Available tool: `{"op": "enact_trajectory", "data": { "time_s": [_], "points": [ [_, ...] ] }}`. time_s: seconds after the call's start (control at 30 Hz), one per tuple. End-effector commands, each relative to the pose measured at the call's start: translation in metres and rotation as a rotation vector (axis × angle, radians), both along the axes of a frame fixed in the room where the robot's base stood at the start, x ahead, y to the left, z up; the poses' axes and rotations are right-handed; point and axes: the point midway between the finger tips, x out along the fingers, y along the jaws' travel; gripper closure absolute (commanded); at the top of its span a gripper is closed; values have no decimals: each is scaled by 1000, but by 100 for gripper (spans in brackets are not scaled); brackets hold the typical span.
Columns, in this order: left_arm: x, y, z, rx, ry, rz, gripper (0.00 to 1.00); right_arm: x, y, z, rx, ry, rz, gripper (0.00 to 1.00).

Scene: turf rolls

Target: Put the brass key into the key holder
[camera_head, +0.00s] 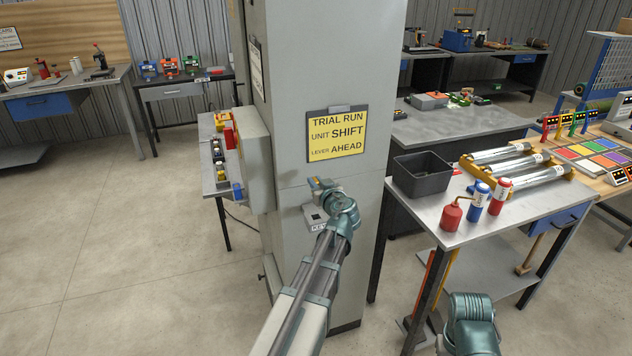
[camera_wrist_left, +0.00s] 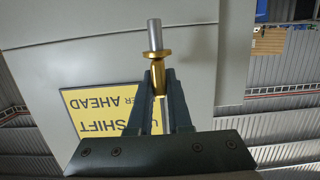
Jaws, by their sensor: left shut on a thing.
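My left gripper (camera_head: 320,186) is in front of the grey pillar, just above a small grey box labelled "KEY…" (camera_head: 312,215), which appears to be the key holder. Part of the label is hidden by my left arm. In the left wrist view, my left gripper (camera_wrist_left: 159,82) is shut on the brass key (camera_wrist_left: 154,54). The key has a brass grip and collar, and a silver shaft stands out past the fingertips. The key looks apart from the holder. The holder cannot be made out in the left wrist view.
A yellow "TRIAL RUN" sign (camera_head: 337,133) hangs on the pillar (camera_head: 330,60) above the gripper. A grey cabinet (camera_head: 254,160) juts from the pillar's left side. At right, a metal table (camera_head: 430,208) carries a black bin (camera_head: 422,175), a red oil can (camera_head: 451,216) and bottles.

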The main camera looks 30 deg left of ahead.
Motion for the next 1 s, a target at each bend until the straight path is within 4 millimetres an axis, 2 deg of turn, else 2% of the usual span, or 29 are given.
{"op": "enact_trajectory", "data": {
  "time_s": [0.37,1.0],
  "points": [
    [0,-1,-5,1,-2,-2,100,0,0,-6,0,0,0,100],
    [0,-1,-56,2,-1,-2,100,0,0,-56,0,0,0,100]
  ]
}}
